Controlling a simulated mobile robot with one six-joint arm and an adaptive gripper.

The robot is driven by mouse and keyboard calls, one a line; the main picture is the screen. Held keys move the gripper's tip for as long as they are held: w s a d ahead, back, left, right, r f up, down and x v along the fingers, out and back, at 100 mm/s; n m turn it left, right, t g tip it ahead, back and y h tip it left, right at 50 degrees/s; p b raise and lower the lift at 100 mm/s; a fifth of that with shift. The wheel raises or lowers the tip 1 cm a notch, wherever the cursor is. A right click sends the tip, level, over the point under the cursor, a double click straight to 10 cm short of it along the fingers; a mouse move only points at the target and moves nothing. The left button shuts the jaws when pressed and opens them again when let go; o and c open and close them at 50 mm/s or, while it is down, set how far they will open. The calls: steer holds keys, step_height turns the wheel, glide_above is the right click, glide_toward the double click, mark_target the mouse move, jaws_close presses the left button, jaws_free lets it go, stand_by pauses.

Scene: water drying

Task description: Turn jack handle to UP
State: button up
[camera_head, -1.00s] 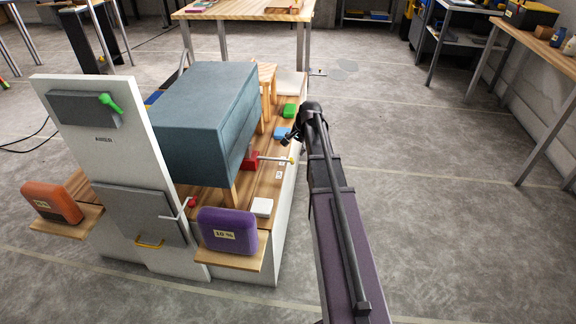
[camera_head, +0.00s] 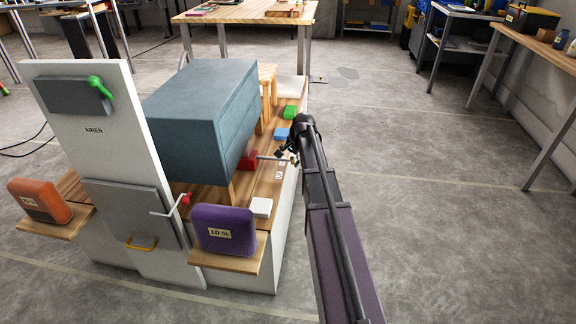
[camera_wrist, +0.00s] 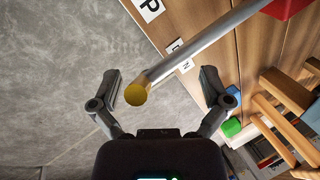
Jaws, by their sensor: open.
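The jack is a red block (camera_head: 248,161) on the wooden bench top, under the blue-grey box. Its handle is a grey metal rod (camera_head: 268,158) pointing right; in the wrist view the rod (camera_wrist: 205,45) ends in a yellow tip (camera_wrist: 135,95). The rod crosses a white label (camera_wrist: 178,56), partly hidden, with D and N showing. Another white label (camera_wrist: 150,8) ending in P is at the top edge. My gripper (camera_head: 290,153) is at the handle's free end. In the wrist view my gripper (camera_wrist: 162,90) is open, with the yellow tip between its fingers, nearer the left one.
The blue-grey box (camera_head: 200,110) stands over the jack. A white panel (camera_head: 95,150) with a green handle stands in front. Floor to the right is clear.

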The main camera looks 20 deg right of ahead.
steer(key=shift+w+a+f+b, duration=0.1)
steer(key=shift+w+f+b, duration=0.1)
steer(key=shift+f+b, duration=0.35)
steer(key=shift+f, duration=0.1)
steer(key=c, duration=1.2)
